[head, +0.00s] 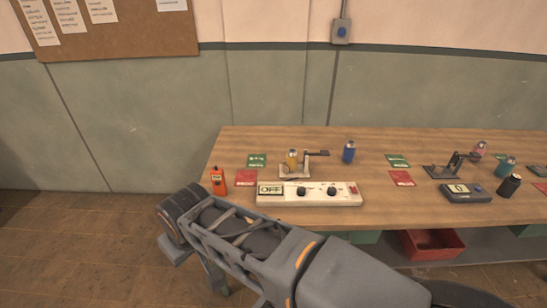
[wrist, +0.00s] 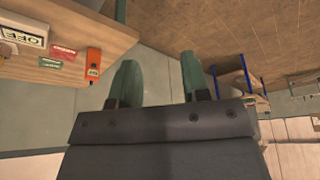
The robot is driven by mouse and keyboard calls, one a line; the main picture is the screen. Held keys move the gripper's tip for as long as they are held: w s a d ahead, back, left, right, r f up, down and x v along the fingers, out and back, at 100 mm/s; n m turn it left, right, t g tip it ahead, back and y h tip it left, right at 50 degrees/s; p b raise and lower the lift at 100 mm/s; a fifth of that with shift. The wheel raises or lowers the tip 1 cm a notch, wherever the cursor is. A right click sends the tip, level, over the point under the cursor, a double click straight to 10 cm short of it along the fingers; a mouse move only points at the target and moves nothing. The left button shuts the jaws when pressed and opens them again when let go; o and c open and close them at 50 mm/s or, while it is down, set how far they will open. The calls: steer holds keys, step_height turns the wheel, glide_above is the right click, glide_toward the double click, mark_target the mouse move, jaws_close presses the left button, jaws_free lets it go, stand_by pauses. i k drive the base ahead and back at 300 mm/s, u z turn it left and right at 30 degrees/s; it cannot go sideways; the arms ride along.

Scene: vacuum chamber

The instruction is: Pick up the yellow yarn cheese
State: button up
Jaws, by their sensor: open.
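The yellow yarn cheese (head: 292,158) stands upright at the left part of the wooden table, on or just behind a small metal stand (head: 296,172) with a dark arm reaching right. I cannot tell exactly how it is seated. It does not show in the wrist view. My gripper (wrist: 160,80) shows two green fingers spread apart with nothing between them. In the head view my arm crosses the foreground, in front of the table's left front edge, and the fingers cannot be made out there.
A white control box (head: 308,194) reading OFF lies in front of the stand. An orange handheld device (head: 217,181) stands at the table's left edge, and a blue yarn cheese (head: 349,152) stands to the right. A red bin (head: 432,244) sits below. Floor at left is clear.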

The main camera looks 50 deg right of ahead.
mark_target(292, 158)
steer(key=z, duration=0.45)
steer(key=i, duration=0.85)
steer(key=z, duration=0.55)
